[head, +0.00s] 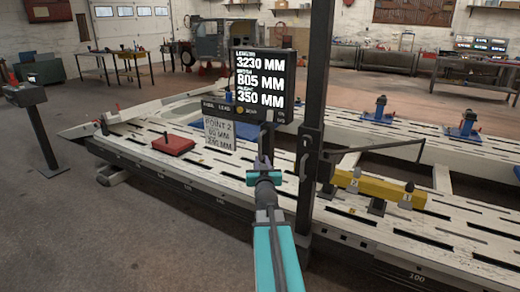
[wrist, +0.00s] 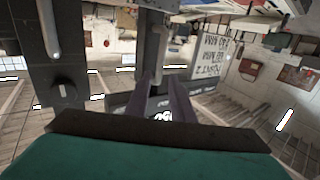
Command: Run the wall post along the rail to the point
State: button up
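The wall post (head: 314,110) is a tall dark upright on the bench's near side. A display (head: 262,86) beside it reads 3230 MM, 805 MM and 350 MM. The rail (head: 346,242) runs along the bench's near edge, with scale numbers. A grey card (head: 219,133) reading POINT 2 stands left of the post; it also shows in the wrist view (wrist: 212,52). My gripper (head: 263,161) is just left of the post, below the display. In the wrist view its fingers (wrist: 161,88) flank a grey upright bar (wrist: 154,45); whether they grip it is unclear.
A red block (head: 173,145) lies on the slotted bench top, left of the card. A yellow beam (head: 379,187) with clamps is right of the post. Blue clamp stands (head: 465,127) are at the far right. A console (head: 38,120) stands on the floor at left.

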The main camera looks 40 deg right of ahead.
aim_at(260, 148)
jog(key=shift+w, duration=0.1)
dwell(0.3)
jog(key=shift+p+x, duration=0.35)
jog(key=shift+x, duration=6.5)
jog(key=shift+d, duration=0.1)
grip_shut()
